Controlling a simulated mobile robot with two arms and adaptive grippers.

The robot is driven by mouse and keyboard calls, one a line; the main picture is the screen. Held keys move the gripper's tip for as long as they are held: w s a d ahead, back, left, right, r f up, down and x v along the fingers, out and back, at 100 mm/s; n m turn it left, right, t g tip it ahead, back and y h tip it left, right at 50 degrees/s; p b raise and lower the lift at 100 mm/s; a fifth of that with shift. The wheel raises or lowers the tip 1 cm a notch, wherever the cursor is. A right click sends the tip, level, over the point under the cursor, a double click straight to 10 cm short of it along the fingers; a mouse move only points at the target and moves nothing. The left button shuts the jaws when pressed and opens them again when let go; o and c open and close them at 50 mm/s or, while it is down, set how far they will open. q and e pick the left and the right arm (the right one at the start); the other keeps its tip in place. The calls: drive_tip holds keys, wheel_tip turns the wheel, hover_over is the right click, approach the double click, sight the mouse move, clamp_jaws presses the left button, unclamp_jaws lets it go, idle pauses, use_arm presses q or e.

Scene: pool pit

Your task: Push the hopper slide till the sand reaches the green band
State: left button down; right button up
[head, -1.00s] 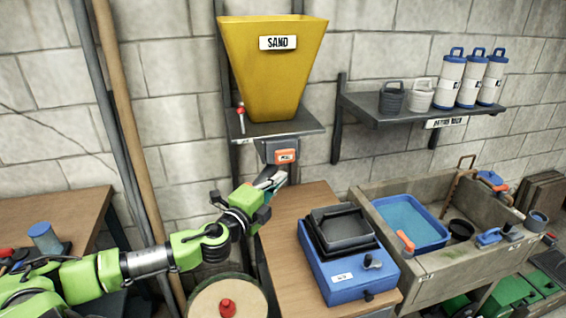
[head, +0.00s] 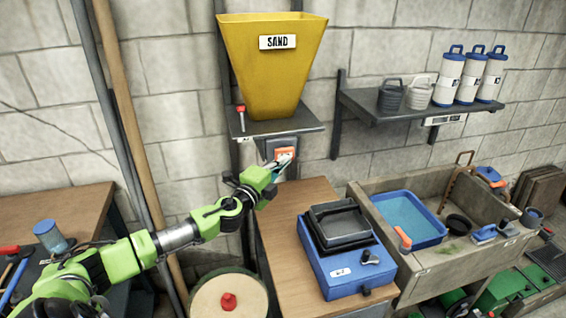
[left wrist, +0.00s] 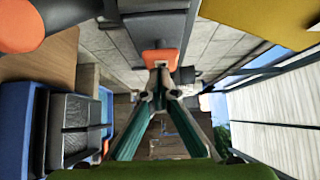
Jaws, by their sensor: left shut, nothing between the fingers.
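The yellow sand hopper (head: 270,65) is on a wall bracket. Below it is a grey housing with an orange slide (head: 285,152). My left gripper (head: 284,163) is shut and empty, its tips overlapping the lower part of the slide in the head view. In the left wrist view the closed fingertips (left wrist: 160,88) are just below the orange slide (left wrist: 160,57). They look very near it or touching; I cannot tell which. I see no sand and cannot make out a green band. My right gripper is not in view.
A blue unit with a black tray (head: 340,262) stands on the wooden bench right of the arm. A stone sink (head: 425,258) is further right. The wall shelf (head: 410,112) holds cans and white canisters. A red-handled tool (head: 241,117) is at the hopper bracket's left.

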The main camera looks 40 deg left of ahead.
sight(278, 142)
use_arm(q)
drive_tip(key=w+a+b, duration=0.1)
drive_tip(key=a, duration=0.1)
drive_tip(key=w+a+b, duration=0.1)
drive_tip(key=w+a, duration=0.1)
drive_tip(key=shift+w+r, duration=0.15)
drive_tip(key=shift+a, duration=0.1)
idle(0.3)
